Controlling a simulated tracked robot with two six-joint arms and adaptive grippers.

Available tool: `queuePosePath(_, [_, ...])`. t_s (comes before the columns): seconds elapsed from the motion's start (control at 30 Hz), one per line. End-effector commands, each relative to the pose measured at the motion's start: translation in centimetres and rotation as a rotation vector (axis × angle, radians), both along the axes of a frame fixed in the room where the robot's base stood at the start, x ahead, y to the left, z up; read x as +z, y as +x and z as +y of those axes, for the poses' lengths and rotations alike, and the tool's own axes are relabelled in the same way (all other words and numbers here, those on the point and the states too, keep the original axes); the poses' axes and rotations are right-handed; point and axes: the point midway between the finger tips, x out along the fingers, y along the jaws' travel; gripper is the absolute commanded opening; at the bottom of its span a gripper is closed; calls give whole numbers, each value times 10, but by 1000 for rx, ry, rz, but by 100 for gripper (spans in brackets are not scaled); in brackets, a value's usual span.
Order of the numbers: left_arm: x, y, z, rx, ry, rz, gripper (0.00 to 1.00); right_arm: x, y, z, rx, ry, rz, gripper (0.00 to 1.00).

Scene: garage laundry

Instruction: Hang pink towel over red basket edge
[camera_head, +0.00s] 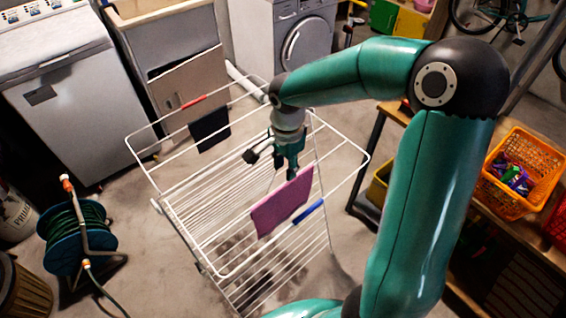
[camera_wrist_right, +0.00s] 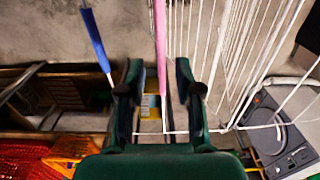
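The pink towel (camera_head: 282,204) hangs on the white drying rack (camera_head: 196,262), on a rail at its near right side. My right gripper (camera_head: 275,163) is just above and behind the towel's top edge. In the right wrist view the towel (camera_wrist_right: 161,40) shows edge-on as a thin pink strip between the spread fingers of the right gripper (camera_wrist_right: 158,80); I cannot tell if either finger touches it. The red basket (camera_head: 558,222) is cut off at the right edge of the head view. It also shows at the lower left of the wrist view (camera_wrist_right: 28,160). My left gripper is out of view.
An orange basket (camera_head: 520,172) holding colourful items stands on the wooden shelf at right. A hose reel (camera_head: 75,240) stands on the floor at left.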

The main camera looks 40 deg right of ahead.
Motion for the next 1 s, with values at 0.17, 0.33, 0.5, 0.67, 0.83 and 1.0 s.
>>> queuePosePath(0.17, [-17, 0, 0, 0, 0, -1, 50, -24, 1, 1, 4, 1, 2, 34])
queuePosePath(0.33, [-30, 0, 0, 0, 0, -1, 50, -44, 2, 2, 6, 1, 2, 34])
queuePosePath(0.5, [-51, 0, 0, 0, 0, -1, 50, -67, 4, 2, 7, 1, 1, 34])
queuePosePath(0.67, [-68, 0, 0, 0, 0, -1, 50, -84, 4, 2, 7, 1, 1, 34])
queuePosePath(0.83, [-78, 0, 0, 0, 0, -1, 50, -94, 5, 2, 7, 1, 0, 34])
queuePosePath(1.0, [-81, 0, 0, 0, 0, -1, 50, -97, 5, 3, 7, 1, 0, 34])
